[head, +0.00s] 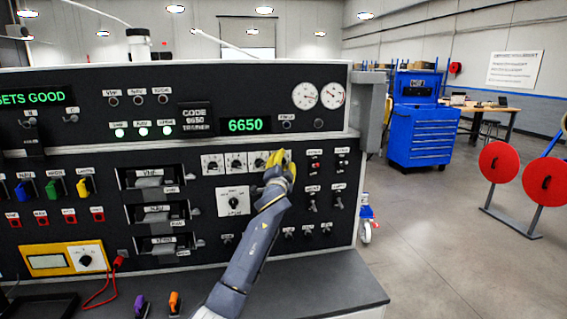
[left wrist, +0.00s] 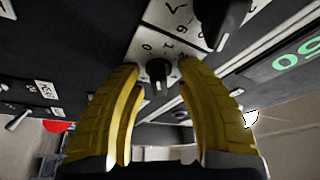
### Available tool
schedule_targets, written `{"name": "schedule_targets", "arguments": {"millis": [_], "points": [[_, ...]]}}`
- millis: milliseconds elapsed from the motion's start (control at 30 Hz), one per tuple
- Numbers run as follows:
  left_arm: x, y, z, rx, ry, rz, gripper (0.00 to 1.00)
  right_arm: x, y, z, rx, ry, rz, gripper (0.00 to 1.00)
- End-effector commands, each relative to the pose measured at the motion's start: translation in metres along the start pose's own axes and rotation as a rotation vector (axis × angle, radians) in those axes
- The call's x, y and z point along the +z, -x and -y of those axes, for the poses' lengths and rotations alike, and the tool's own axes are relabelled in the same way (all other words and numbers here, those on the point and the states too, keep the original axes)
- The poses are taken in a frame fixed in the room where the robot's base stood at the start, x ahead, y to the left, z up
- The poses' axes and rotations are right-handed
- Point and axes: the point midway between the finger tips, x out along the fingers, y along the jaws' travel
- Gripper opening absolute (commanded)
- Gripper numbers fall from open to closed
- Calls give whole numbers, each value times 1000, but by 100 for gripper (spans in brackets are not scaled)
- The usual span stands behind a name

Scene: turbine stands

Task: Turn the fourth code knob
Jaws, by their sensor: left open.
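A row of code knobs on white dial plates sits on the dark panel under the green display, which reads 6650 (head: 245,125). The first knob (head: 212,164), second knob (head: 235,162) and third knob (head: 258,160) show in the head view. My left gripper (head: 281,161) with yellow fingers is at the right end of the row and mostly hides the fourth knob. In the left wrist view the fourth knob (left wrist: 157,72) is black on a numbered white plate. It stands between the tips of my open left gripper (left wrist: 159,66), with a gap on each side.
A neighbouring code knob (left wrist: 226,22) is close to one finger in the left wrist view. A larger selector knob (head: 234,202) is below the row. Toggle switches (head: 312,197) are to the right. A code plate (head: 196,118) reads 6650.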

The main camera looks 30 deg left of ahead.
Motion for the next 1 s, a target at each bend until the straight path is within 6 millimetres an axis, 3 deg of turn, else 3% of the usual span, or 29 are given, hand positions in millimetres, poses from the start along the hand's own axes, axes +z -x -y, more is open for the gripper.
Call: {"name": "schedule_targets", "arguments": {"millis": [100, 433, 767, 1000], "points": [[0, 0, 0, 0, 0, 0, 37, 0, 0, 0, 0, 0, 0, 44], [0, 0, 0, 0, 0, 0, 0, 0, 0, 0, 0, 0, -1, 44], [0, 0, 0, -5, 14, 1, 0, -1, 0, 0, 0, -1, -1, 44], [-1, 0, 0, -61, 156, 2, 0, -1, 0, 1, -1, -1, -1, 44]]}}
